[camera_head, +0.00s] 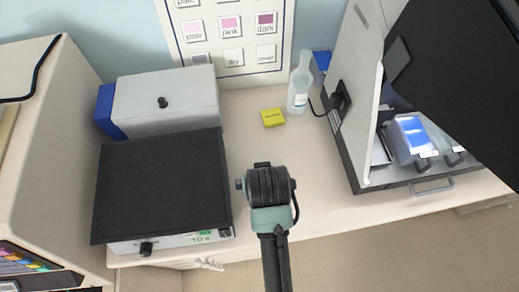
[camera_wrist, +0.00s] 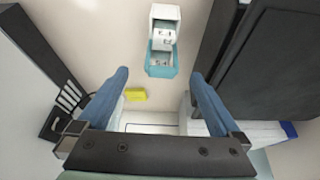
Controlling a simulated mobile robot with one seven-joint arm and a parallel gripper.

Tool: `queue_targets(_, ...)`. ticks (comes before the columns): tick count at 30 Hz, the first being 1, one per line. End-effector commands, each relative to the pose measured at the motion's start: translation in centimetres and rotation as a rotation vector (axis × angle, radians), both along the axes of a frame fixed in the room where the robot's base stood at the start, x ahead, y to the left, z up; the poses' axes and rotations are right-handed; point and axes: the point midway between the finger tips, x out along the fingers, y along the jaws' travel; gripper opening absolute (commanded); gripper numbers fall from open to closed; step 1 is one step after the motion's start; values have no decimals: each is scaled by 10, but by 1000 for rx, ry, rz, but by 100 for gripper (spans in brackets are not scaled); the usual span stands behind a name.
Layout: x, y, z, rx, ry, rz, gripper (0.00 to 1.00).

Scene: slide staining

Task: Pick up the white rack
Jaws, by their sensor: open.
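A small white object, seemingly the white rack (camera_wrist: 165,13), shows at the top middle of the wrist view. It has small dark marks or openings on its near part. A teal tray or base (camera_wrist: 160,71) shows around its lower end; I cannot tell whether they are joined. My gripper (camera_wrist: 160,74) is open, with its two blue fingers wide apart. The rack and teal part lie beyond the fingertips, roughly centred between them, and nothing is held. In the head view my gripper (camera_head: 267,182) is over the bench. The rack is not visible there, apparently hidden by my arm.
A black-topped device (camera_head: 160,185) stands left of my gripper, with a grey-white box (camera_head: 168,98) behind it. A yellow block (camera_head: 273,117) and a clear bottle (camera_head: 299,85) stand at the back. An open machine (camera_head: 372,165) bounds the right side. Bench between is mostly clear.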

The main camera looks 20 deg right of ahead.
Motion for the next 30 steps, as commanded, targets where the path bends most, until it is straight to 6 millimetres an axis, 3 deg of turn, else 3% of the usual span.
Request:
queue_targets(12, 17, -4, -40, -1, 1, 0, 100)
queue_targets(21, 19, -5, -44, 0, -1, 0, 100)
queue_targets(23, 19, -5, -44, 0, -1, 0, 93)
queue_targets(30, 19, -5, -44, 0, -1, 0, 50)
